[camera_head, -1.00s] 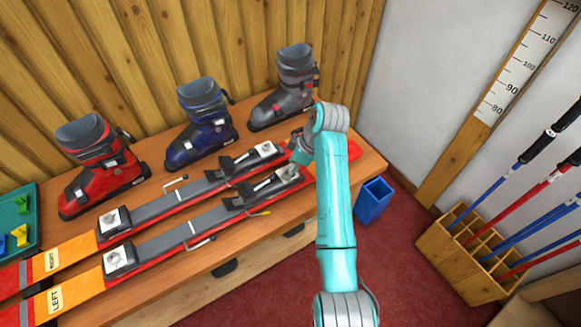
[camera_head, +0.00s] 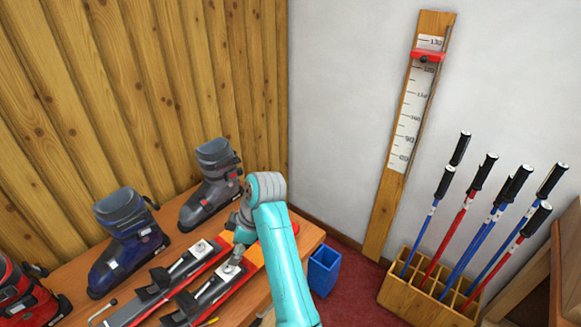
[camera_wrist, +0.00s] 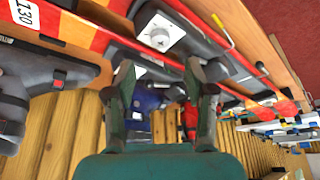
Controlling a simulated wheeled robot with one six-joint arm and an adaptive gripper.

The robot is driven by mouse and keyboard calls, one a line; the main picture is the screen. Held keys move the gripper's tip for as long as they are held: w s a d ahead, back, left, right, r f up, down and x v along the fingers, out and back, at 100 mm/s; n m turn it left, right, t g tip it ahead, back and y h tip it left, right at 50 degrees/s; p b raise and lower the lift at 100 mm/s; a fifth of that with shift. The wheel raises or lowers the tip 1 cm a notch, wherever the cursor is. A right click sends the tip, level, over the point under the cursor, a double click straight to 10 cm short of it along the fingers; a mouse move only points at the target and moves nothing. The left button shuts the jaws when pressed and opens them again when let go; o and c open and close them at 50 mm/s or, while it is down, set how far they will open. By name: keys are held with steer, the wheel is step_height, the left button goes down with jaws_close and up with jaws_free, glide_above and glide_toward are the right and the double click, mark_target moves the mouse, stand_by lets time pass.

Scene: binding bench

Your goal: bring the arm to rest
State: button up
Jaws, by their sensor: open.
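My teal arm reaches over the right part of the wooden bench (camera_head: 255,300) in the head view. My gripper (camera_head: 237,256) points down near the bindings of the two red and grey skis (camera_head: 215,287), partly hidden by my own arm. In the wrist view my gripper (camera_wrist: 160,75) shows two dark fingers spread apart with nothing held between them. A ski binding with a pale plate (camera_wrist: 160,34) lies beyond the fingertips. I cannot tell how far above the skis the fingers are.
A grey boot (camera_head: 212,187), a blue boot (camera_head: 125,243) and a red boot (camera_head: 25,297) stand along the bench's back. A blue bin (camera_head: 323,270) stands right of the bench. A wooden rack (camera_head: 425,297) holds several poles. A measuring board (camera_head: 405,125) leans by the white wall.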

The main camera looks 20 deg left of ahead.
steer(key=s+d+f+m+t, duration=0.3)
steer(key=d+f+m, duration=0.1)
steer(key=d+f, duration=0.65)
steer(key=s+d+f+m+t, duration=0.25)
steer(key=d+f+m, duration=0.25)
steer(key=d+f, duration=0.6)
steer(key=s+d+f+m+t, duration=0.3)
steer(key=s+d+f, duration=0.1)
steer(key=s+d, duration=0.35)
steer(key=s+d+r+m+t+h, duration=0.1)
steer(key=s+d+r+m+t, duration=0.15)
steer(key=s+d, duration=0.4)
steer(key=s+d+r+m+t+h, duration=0.1)
steer(key=s+d+r+m+t, duration=0.15)
steer(key=s+d, duration=0.45)
steer(key=s+d+r+m+t+h, duration=0.1)
steer(key=s+d+r+m, duration=0.1)
steer(key=s+r, duration=0.5)
steer(key=s+d+r+m+t+h, duration=0.1)
steer(key=s+d+r+m, duration=0.1)
steer(key=s+r, duration=0.5)
step_height(320, 180, up, 5)
steer(key=shift+d+f+t, duration=0.1)
steer(key=shift+d+t, duration=0.1)
steer(key=shift+t, duration=0.15)
